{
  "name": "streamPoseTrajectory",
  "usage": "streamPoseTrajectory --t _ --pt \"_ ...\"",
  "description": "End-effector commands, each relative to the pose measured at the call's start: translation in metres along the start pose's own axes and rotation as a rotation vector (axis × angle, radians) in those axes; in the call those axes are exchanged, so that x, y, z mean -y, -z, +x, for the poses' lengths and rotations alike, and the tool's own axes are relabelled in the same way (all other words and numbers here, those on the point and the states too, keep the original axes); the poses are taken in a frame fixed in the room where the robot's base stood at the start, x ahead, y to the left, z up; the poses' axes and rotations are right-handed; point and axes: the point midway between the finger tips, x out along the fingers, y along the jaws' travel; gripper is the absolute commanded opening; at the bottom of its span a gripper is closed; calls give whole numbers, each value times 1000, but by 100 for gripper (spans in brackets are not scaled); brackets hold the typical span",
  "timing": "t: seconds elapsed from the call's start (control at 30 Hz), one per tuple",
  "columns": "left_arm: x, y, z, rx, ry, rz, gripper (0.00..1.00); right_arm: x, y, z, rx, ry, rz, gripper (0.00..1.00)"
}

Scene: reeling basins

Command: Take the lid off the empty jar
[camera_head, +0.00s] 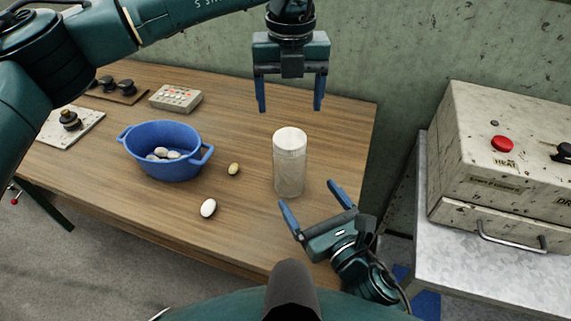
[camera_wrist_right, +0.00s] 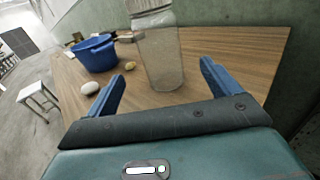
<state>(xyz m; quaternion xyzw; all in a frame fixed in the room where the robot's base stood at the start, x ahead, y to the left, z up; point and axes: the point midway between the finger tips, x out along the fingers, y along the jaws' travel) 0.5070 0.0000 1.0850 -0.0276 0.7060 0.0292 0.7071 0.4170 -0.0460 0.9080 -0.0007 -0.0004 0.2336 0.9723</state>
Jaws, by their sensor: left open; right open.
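A clear, empty jar (camera_head: 289,174) stands upright on the table, and it also shows in the right wrist view (camera_wrist_right: 161,60). Its pale lid (camera_head: 290,139) is on top; in the right wrist view only part of the lid (camera_wrist_right: 148,4) shows at the upper edge. My left gripper (camera_head: 290,107) is open and empty, fingers pointing down, above and behind the jar in the head view. My right gripper (camera_head: 308,194) is open and empty on the near right side of the jar. Its fingers point toward the jar, which stands beyond the fingertips in the wrist view.
A blue basin (camera_head: 165,168) holding several pale cocoons stands left of the jar. A white cocoon (camera_head: 208,208) and a yellowish one (camera_head: 234,169) lie between them. A button panel (camera_head: 176,98) is at the back left. A heater box (camera_head: 500,165) stands on a metal table at the right.

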Motion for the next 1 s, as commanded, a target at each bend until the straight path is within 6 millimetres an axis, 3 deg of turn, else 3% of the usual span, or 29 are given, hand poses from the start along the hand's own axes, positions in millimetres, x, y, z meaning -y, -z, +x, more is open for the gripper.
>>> streamPoseTrajectory --t 0.5,0.7,1.0 --pt "0 0 0 -1 2 2 75 0 -2 96 2 0 2 89" --pt "0 0 0 -1 2 2 75 0 0 115 0 0 2 89" --pt "0 0 0 -1 2 2 75 0 0 120 0 0 1 89"
